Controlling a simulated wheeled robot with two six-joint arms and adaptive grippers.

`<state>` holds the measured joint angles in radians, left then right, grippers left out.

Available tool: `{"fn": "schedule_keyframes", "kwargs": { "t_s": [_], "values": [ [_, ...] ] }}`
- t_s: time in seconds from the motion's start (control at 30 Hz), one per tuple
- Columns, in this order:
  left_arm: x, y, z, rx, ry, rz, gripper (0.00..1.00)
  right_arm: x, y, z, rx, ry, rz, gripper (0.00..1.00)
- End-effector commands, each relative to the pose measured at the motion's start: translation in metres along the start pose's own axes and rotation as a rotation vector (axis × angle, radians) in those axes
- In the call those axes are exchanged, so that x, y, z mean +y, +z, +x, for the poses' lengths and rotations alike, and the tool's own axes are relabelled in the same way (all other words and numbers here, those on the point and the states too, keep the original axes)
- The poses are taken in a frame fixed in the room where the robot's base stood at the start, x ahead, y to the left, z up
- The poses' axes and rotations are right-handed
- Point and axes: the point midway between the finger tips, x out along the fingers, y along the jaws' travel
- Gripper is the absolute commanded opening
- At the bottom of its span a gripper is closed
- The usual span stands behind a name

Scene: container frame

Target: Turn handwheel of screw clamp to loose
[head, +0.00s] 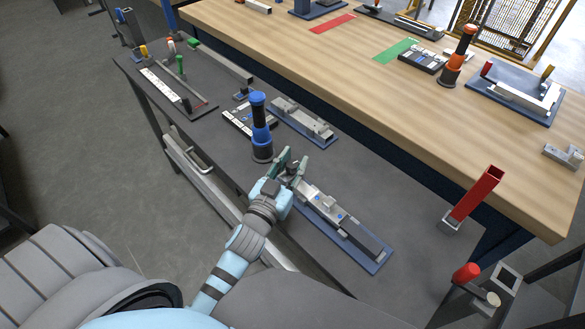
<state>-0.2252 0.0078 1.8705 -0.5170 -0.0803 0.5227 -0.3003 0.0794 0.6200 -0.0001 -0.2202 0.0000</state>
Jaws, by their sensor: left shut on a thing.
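The screw clamp (328,215) is a grey metal fixture on a blue base plate (372,262), lying on the dark side table. My left gripper (287,163) is at its upper-left end, where the handwheel sits. Its green-grey fingers are shut on the handwheel, which they mostly hide. My light blue left arm reaches up to it from the bottom of the view. My right gripper is not in view.
A blue and black upright tool (260,128) stands close to the left gripper. Another grey fixture (303,122) lies behind it. A red square tube (477,194) stands to the right. The dark table (400,185) is clear between the clamp and the wooden bench (350,70).

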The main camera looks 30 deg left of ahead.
Motion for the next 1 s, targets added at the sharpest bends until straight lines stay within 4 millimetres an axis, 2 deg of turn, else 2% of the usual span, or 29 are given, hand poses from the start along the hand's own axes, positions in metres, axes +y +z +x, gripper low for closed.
{"fn": "schedule_keyframes", "kwargs": {
  "t_s": [0.4,0.43,0.53,0.87,1.0],
  "values": [
    [-0.001,0.001,-0.001,-0.007,-0.008,0.000,0.01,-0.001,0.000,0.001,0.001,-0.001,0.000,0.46],
    [-0.001,0.001,-0.001,-0.007,-0.008,0.000,0.34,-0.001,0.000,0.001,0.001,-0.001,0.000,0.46],
    [-0.001,0.001,-0.001,-0.007,-0.008,0.000,0.50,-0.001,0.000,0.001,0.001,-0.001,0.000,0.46],
    [-0.001,-0.001,-0.001,-0.005,-0.009,-0.001,0.50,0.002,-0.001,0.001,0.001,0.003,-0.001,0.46],
    [-0.002,-0.015,-0.001,-0.001,-0.014,-0.004,0.50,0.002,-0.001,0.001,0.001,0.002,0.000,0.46]
  ]
}}
